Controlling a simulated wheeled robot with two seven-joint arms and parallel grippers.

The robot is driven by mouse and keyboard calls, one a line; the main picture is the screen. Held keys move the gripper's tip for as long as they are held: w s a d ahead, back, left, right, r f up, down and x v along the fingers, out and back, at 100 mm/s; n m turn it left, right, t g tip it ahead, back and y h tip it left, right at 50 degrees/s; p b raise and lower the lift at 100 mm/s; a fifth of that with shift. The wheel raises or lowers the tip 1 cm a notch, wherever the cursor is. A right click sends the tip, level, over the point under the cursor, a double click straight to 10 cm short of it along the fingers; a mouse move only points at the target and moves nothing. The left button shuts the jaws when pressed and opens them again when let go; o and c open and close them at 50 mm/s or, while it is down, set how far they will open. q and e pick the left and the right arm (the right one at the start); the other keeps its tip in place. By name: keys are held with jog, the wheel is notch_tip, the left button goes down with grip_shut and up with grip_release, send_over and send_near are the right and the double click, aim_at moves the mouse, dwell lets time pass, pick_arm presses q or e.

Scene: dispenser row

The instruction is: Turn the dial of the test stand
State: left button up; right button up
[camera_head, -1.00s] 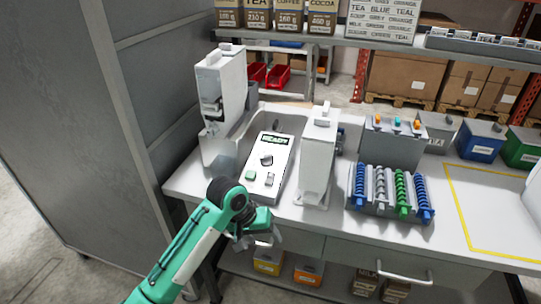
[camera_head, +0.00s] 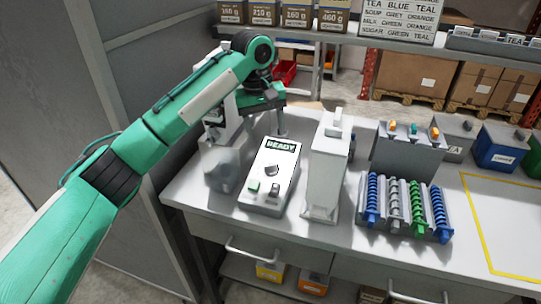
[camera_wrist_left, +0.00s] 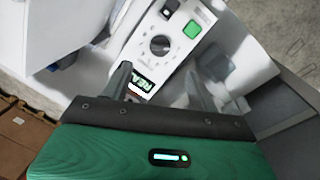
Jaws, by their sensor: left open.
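The test stand (camera_head: 285,196) is a light box with a sloping face on the bench. Its green READY screen (camera_head: 281,145) is at the top, the dark round dial (camera_head: 271,170) mid-face, and a green button (camera_head: 254,186) and a switch (camera_head: 276,188) below. My left gripper (camera_head: 264,120) is open above and behind the screen end, apart from the dial. In the left wrist view, the dial (camera_wrist_left: 160,45) lies beyond the open fingers (camera_wrist_left: 160,88), and the READY screen (camera_wrist_left: 142,86) shows between them. My right gripper is not in view.
A white dispenser (camera_head: 226,165) stands left of the stand, partly hidden by my left arm. Another white dispenser (camera_head: 328,170) stands close on the right. Farther right is a rack of coloured coils (camera_head: 408,205). A shelf (camera_head: 390,38) crosses above. The yellow-outlined area (camera_head: 510,215) is clear.

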aim_at(271, 165)
pick_arm(q)
jog(key=f, duration=0.3)
jog(key=f+p, duration=0.1)
jog(key=f, duration=0.3)
jog(key=w+d+f, duration=0.1)
jog(key=f, duration=0.3)
jog(key=shift+f+p, duration=0.15)
jog(key=shift+p, duration=0.2)
jog(key=shift+d+f, duration=0.1)
jog(key=shift+f, duration=0.25)
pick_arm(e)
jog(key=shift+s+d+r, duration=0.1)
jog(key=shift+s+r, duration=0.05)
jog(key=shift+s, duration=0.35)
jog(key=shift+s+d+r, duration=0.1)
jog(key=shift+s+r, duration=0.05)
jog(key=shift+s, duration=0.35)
pick_arm(q)
jog(key=c, duration=0.9)
jog(key=shift+c, duration=0.3)
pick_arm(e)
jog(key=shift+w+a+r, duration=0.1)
pick_arm(q)
jog(key=shift+r, duration=0.1)
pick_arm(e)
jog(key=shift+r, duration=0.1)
